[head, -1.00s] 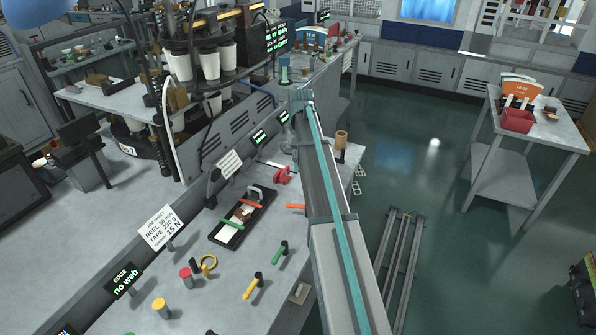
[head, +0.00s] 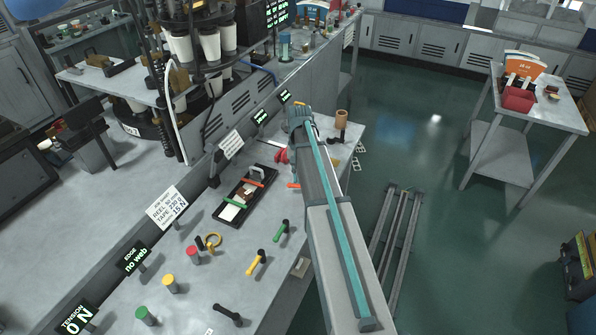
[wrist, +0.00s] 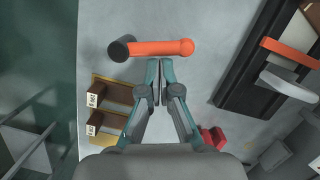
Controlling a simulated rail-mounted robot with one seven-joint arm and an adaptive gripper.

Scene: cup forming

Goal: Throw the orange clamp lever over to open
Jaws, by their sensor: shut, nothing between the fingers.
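The orange clamp lever (wrist: 160,49) is a short bar with a black knob at its left end in the wrist view. It lies crosswise just ahead of my fingertips. In the head view only a small part of the lever (head: 293,185) shows beside my arm. My gripper (wrist: 160,68) is shut and empty, with its tips close to the lever's near side. I cannot tell whether they touch it. In the head view my arm hides the gripper.
A black tray (head: 265,208) with another orange bar (wrist: 291,52) lies right of the lever in the wrist view. A red part (wrist: 214,137) is near my gripper's right side. Green (head: 282,231) and yellow levers (head: 257,262) stand along the bench.

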